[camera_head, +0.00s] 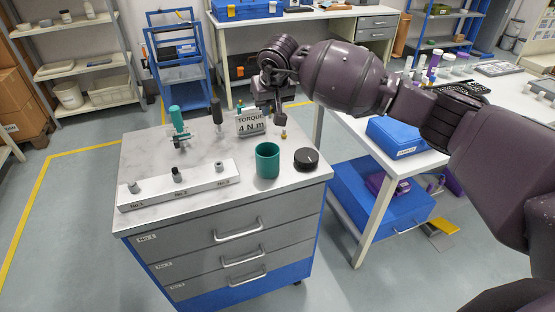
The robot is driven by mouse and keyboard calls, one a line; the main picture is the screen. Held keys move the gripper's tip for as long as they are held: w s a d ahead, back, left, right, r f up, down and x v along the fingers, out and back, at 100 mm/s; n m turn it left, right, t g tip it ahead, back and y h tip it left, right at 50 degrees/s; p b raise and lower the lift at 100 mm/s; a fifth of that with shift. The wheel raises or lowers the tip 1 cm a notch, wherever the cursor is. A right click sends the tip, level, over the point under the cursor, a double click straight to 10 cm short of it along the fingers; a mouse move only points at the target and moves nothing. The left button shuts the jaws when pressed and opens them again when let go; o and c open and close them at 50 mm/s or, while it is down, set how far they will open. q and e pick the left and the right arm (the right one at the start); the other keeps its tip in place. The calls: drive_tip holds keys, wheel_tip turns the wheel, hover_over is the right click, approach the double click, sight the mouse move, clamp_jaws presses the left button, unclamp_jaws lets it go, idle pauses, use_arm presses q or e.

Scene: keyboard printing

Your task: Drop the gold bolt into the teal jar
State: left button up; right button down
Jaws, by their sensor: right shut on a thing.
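The teal jar (267,172) stands upright and open-topped near the front right of the grey marbled cabinet top. My right gripper (281,119) reaches in from the right, pointing down, behind and slightly right of the jar. It is shut on the small gold bolt (283,134), whose lower end shows just below the fingertips. The bolt is outside the jar, above and beyond its rim in the picture; its exact height over the top is hard to tell. My left gripper is not in view.
A round black lid (306,158) lies right of the jar. A white numbered block (180,184) with several small parts sits front left. Teal-handled and black-handled tools (177,120) stand behind it. A white table (420,165) stands right.

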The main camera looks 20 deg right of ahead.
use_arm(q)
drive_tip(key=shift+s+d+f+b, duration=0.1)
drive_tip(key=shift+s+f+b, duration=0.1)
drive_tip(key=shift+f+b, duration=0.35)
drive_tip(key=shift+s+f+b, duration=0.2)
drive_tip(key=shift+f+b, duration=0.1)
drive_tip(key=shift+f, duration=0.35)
use_arm(e)
wheel_tip(320, 180, down, 6)
drive_tip(key=shift+s+d, duration=0.15)
drive_tip(key=shift+d, duration=0.2)
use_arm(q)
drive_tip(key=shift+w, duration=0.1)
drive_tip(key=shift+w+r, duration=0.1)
use_arm(e)
drive_tip(key=c, duration=1)
unclamp_jaws()
drive_tip(key=v, duration=1)
drive_tip(key=shift+s+d+r, duration=0.1)
drive_tip(key=shift+s+r, duration=0.1)
drive_tip(key=shift+r, duration=0.1)
